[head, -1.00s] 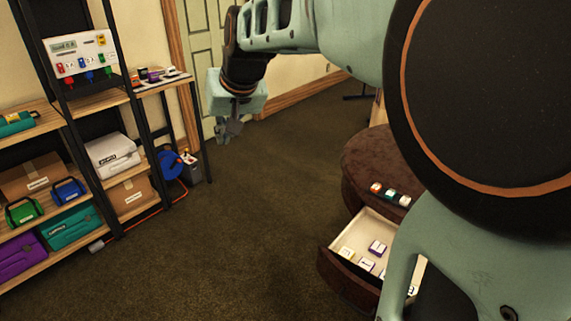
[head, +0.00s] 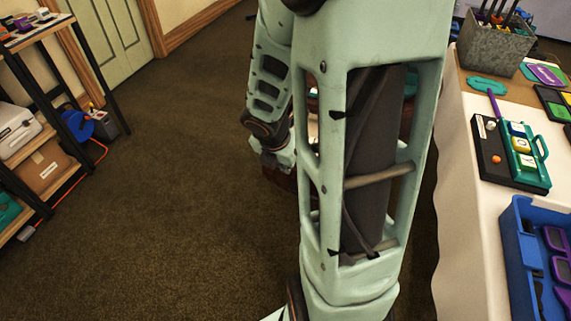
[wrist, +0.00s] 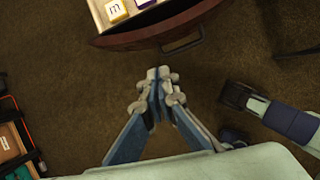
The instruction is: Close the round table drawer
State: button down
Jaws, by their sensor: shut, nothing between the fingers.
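The round table's drawer (wrist: 145,36) is pulled out at the top of the wrist view, with its dark reddish-brown curved front and pale inside. A metal handle (wrist: 183,46) sticks out from its front. Letter blocks (wrist: 117,11) lie in the drawer. My gripper (wrist: 158,75) is shut and empty, with its fingertips just short of the drawer front and a little left of the handle; a gap of floor shows between them. In the head view my arm hides most of the table and drawer.
A side table with a white cloth (head: 464,230) stands at the right of the head view, bearing a metal bucket (head: 495,42) and a blue crate (head: 517,250). Shelving (head: 45,100) stands at the left. The carpet between (head: 170,190) is clear.

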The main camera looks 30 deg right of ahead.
jog(key=shift+n, duration=0.8)
jog(key=b+x, duration=0.2)
jog(key=x, duration=0.2)
jog(key=d+b+x, duration=0.1)
jog(key=b+x, duration=0.1)
jog(key=x, duration=0.2)
jog(key=b+x, duration=0.2)
jog(key=x, duration=0.2)
jog(key=shift+s+d+r, duration=0.15)
jog(key=shift+s+d, duration=0.15)
jog(key=shift+s, duration=0.1)
jog(key=shift+w+d, duration=0.4)
